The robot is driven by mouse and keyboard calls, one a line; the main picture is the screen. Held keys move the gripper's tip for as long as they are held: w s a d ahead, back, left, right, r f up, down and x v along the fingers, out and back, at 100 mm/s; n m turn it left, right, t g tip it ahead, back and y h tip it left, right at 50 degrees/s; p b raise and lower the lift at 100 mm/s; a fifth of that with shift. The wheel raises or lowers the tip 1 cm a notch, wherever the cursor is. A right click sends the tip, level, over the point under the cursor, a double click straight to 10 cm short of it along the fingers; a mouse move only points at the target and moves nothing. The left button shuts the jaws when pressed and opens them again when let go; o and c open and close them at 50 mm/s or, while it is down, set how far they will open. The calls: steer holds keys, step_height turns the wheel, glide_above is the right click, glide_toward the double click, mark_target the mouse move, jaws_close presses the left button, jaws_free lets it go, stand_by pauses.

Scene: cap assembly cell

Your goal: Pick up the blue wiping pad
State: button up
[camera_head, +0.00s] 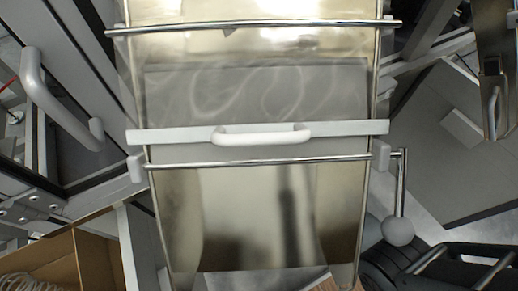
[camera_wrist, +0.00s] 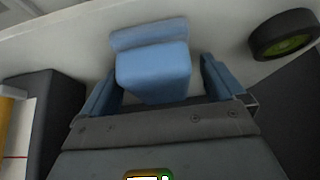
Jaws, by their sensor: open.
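The blue wiping pad (camera_wrist: 153,74) shows in the wrist view at upper centre, a light blue block with a wider, rounded strip along its far edge. It rests on or just above a pale surface; I cannot tell which. My gripper (camera_wrist: 160,68) is open, with one blue finger on each side of the pad's near part. Gaps show between the pad and both fingers. The pad's near underside is partly hidden by the gripper body. The head view shows neither the pad nor my gripper.
In the wrist view, a black round part with a green centre (camera_wrist: 287,35) lies right of the pad. A dark block (camera_wrist: 52,125) stands at left. The head view shows a metal panel with a white handle (camera_head: 262,135) and a cardboard box (camera_head: 95,258).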

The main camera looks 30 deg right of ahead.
steer(key=shift+c, duration=0.4)
steer(key=c, duration=1.1)
steer(key=shift+r, duration=0.2)
steer(key=shift+r, duration=0.6)
step_height(320, 180, up, 2)
steer(key=shift+r+p, duration=0.15)
steer(key=shift+p, duration=0.5)
steer(key=s+p, duration=0.2)
steer(key=s, duration=1.6)
